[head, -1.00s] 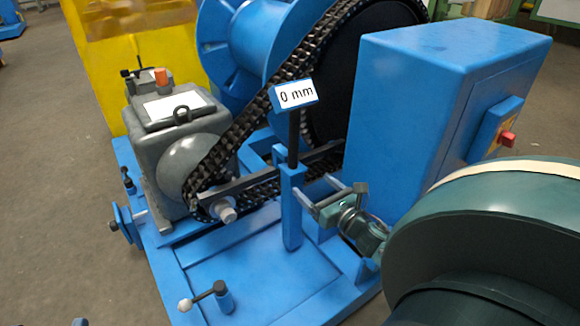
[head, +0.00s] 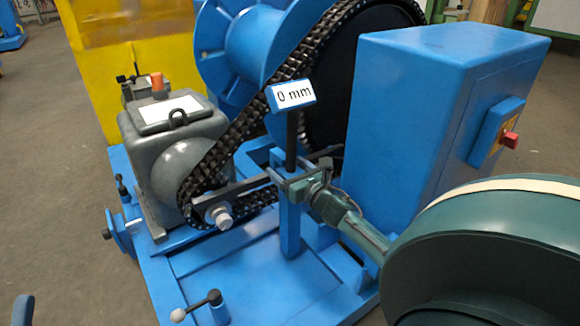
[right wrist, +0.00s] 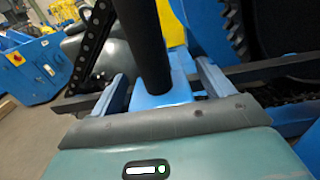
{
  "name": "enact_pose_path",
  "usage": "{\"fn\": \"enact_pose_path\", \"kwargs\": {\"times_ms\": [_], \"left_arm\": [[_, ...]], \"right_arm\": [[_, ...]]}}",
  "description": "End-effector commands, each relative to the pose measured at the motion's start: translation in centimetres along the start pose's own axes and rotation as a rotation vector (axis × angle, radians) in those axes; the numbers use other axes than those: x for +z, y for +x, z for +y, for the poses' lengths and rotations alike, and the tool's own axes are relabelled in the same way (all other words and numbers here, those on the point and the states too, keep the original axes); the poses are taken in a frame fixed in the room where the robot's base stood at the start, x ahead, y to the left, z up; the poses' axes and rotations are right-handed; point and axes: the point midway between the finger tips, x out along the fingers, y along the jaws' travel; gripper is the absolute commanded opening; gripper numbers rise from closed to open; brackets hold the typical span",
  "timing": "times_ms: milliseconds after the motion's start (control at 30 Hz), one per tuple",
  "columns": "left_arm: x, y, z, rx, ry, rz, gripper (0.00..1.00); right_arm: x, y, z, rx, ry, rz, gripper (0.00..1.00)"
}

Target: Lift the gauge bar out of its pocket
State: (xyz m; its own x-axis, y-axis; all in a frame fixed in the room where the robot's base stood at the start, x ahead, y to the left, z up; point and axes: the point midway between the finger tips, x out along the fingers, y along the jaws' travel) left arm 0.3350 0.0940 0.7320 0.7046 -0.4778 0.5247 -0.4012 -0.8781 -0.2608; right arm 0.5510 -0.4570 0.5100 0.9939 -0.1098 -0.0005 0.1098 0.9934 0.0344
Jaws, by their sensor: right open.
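The gauge bar is a dark upright rod (head: 291,140) topped by a blue head (head: 292,95) with a "0 mm" label. Its lower end is hidden in the blue post (head: 290,232). My right gripper (head: 284,182) is open at the top of the post, with no grip visible. In the right wrist view the dark rod (right wrist: 143,45) rises from the blue post top (right wrist: 165,95) between the two fingers (right wrist: 163,76), with gaps on both sides. My left gripper is not in view.
A chain (head: 235,135) runs behind the post from the grey motor housing (head: 172,130) to the large wheel. A blue cabinet (head: 410,110) stands close on the right. A lever with a white knob (head: 178,315) is in front on the blue base.

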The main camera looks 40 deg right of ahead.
Motion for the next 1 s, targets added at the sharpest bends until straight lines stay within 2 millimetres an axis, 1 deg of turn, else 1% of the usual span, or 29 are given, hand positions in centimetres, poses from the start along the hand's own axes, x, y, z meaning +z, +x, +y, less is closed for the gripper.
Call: {"fn": "enact_pose_path", "kwargs": {"times_ms": [100, 133, 1000], "left_arm": [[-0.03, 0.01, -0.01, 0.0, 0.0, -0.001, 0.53], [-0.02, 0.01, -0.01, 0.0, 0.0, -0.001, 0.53], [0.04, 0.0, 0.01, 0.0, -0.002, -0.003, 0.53]], "right_arm": [[0.03, -0.03, 0.01, 0.0, 0.0, 0.0, 0.79], [0.04, -0.03, 0.01, 0.0, 0.0, 0.0, 0.77], [0.01, -0.06, 0.03, 0.0, 0.001, 0.0, 0.06]]}}
